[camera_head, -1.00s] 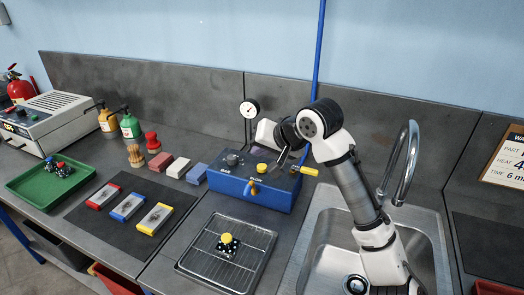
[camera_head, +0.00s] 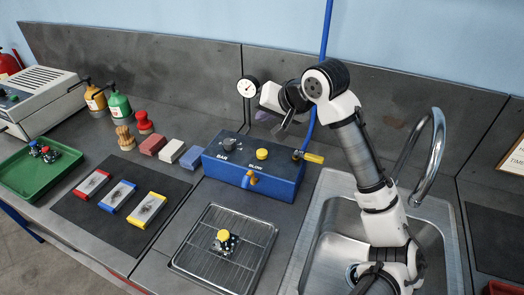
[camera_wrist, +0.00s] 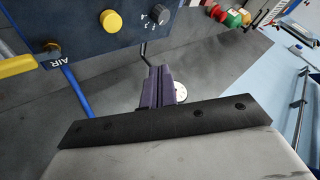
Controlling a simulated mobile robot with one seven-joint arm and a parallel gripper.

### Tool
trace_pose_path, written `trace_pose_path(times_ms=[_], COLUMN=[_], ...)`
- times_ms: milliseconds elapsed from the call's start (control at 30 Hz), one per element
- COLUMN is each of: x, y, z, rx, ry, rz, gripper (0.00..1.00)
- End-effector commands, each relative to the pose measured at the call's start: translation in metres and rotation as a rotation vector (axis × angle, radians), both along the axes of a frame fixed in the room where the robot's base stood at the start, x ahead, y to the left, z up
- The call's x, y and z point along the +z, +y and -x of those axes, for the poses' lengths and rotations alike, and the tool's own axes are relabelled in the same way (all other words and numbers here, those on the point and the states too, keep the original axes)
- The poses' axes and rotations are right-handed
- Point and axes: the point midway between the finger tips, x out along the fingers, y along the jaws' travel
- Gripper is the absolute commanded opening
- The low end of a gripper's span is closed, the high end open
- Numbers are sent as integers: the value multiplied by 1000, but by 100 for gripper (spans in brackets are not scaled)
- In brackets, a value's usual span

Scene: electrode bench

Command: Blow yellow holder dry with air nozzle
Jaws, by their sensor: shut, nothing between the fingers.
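The yellow holder (camera_head: 223,236), with a yellow top over a dark speckled base, stands on a wire rack in a tray (camera_head: 187,266). The blue air box (camera_head: 222,171) stands behind the tray. It carries a yellow button (camera_head: 262,154), a dark knob (camera_head: 229,144) and, at its right end, a yellow lever (camera_head: 313,158). A small orange-yellow nozzle (camera_head: 251,181) sits on its front face. My gripper (camera_head: 265,116) is above and behind the box, away from the holder. In the wrist view, my gripper (camera_wrist: 158,72) is shut and empty.
A sink (camera_head: 330,239) with a curved tap (camera_head: 440,150) lies right of the tray. Red, blue and yellow plates lie on a dark mat (camera_head: 75,208) at left. A gauge (camera_head: 247,86) stands behind the box. A blue hose (camera_head: 327,30) rises at the box's right.

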Motion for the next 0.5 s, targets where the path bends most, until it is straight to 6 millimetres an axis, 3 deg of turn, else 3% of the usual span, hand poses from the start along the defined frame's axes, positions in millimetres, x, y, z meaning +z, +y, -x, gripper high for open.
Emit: trace_pose_path(times_ms=[167, 500], x=[-14, -66], y=[0, 0], z=[0, 0], rx=[0, -1], ry=[2, -1], rz=[-2, -1], gripper=[0, 0])
